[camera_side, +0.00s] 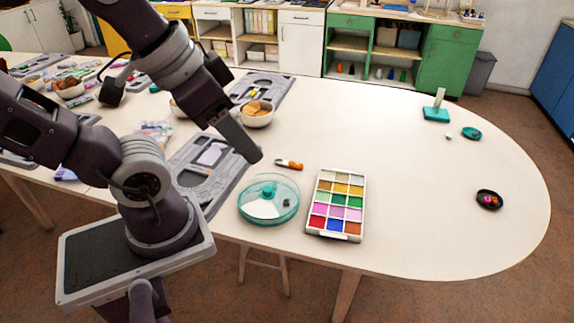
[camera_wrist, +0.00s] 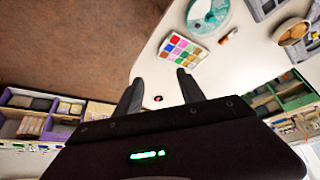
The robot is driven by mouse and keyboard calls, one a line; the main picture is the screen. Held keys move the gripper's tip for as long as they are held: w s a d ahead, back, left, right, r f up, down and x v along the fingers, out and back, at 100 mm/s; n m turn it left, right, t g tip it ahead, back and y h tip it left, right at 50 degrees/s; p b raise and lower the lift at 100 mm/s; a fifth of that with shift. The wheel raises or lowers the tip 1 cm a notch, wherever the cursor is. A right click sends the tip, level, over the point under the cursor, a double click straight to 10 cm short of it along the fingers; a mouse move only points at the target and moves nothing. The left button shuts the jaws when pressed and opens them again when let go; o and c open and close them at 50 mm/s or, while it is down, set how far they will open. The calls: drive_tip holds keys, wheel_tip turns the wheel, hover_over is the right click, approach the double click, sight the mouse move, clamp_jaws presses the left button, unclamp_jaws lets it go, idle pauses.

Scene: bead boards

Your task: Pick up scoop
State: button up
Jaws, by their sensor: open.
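No object shows clearly as a scoop. A small tool with an orange part (camera_side: 289,164) lies on the table behind the teal round dish (camera_side: 268,219); its shape is too small to tell. It also shows near the top of the wrist view (camera_wrist: 229,35). A teal block with a pale upright piece (camera_side: 436,113) stands at the back right of the table; I cannot tell what it is. My gripper (camera_wrist: 159,76) is open and empty, its two dark fingers apart. In the side view it is raised above the table, left of the orange tool.
A paint-coloured bead box (camera_side: 337,235) sits right of the teal dish. A black dish (camera_side: 490,207) with small red and orange pieces is at the far right. Grey trays (camera_side: 187,172) and a bowl (camera_side: 257,121) stand left. The right middle of the table is clear.

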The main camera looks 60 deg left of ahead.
drive_tip(key=w+a+f+n+g, duration=0.1)
drive_tip(key=w+a+n, duration=0.45)
drive_tip(key=w, duration=0.55)
drive_tip(key=w+a+f+n+g, duration=0.2)
drive_tip(key=w+a+n, duration=0.4)
drive_tip(key=w, duration=0.4)
drive_tip(key=n+g, duration=0.2)
drive_tip(key=n, duration=1.3)
hover_over(297, 163)
drive_tip(key=shift+m, duration=0.25)
drive_tip(key=f, duration=2.8)
drive_tip(key=shift+s+d+f, duration=0.15)
drive_tip(key=shift+s+d, duration=0.2)
drive_tip(key=shift+s, duration=0.05)
drive_tip(key=shift+g, duration=0.3)
drive_tip(key=f, duration=0.7)
drive_tip(key=shift+w+a+f, duration=0.2)
drive_tip(key=shift+w+a, duration=0.1)
clamp_jaws()
